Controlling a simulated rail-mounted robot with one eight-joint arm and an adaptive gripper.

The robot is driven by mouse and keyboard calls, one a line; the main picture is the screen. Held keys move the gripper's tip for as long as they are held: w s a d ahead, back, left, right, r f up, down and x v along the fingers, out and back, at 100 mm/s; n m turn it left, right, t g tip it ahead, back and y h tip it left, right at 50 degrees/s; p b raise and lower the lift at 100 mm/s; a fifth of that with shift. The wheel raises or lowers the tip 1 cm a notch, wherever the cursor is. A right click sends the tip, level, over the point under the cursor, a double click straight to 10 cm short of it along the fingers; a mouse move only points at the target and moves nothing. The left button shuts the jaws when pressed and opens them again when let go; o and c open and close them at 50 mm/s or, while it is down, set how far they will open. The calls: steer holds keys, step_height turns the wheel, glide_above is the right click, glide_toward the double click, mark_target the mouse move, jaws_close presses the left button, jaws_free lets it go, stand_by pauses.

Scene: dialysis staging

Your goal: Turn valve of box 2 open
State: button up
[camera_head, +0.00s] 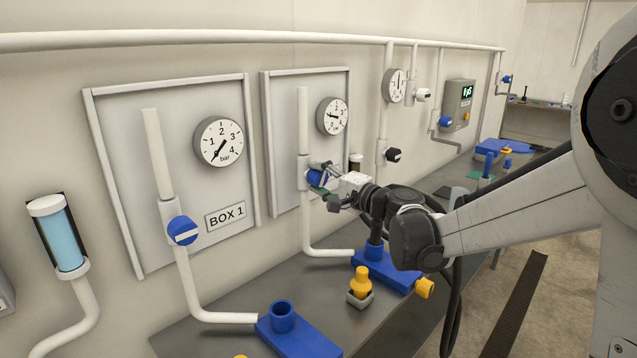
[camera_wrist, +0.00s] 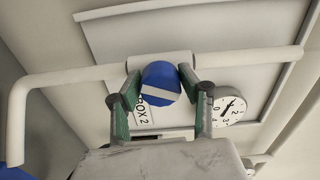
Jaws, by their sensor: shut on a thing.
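The valve of box 2 is a round blue knob (camera_wrist: 160,76) with a white stripe, on a white pipe (camera_wrist: 80,77) in front of the panel. In the wrist view the stripe lies roughly along the pipe. The knob also shows in the head view (camera_head: 315,177), partly hidden by my gripper. My gripper (camera_wrist: 161,84) has its green-padded fingers on both sides of the knob and is shut on it. It reaches the panel from the right in the head view (camera_head: 324,187). The BOX 2 label (camera_wrist: 146,108) is partly covered by a finger.
The box 2 gauge (camera_head: 332,116) is above the knob. Box 1's blue valve (camera_head: 183,231) and gauge (camera_head: 218,141) are to the left. Blue stands (camera_head: 297,332) and a yellow-topped piece (camera_head: 360,283) are on the grey bench (camera_head: 215,338) below my arm.

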steer(key=n+b, duration=0.1)
steer(key=n, duration=0.3)
steer(key=shift+f+n, duration=0.1)
steer(key=shift+n, duration=0.2)
stand_by(0.3)
steer(key=o, duration=1.2)
steer(key=shift+c, duration=0.2)
steer(key=v, duration=1.2)
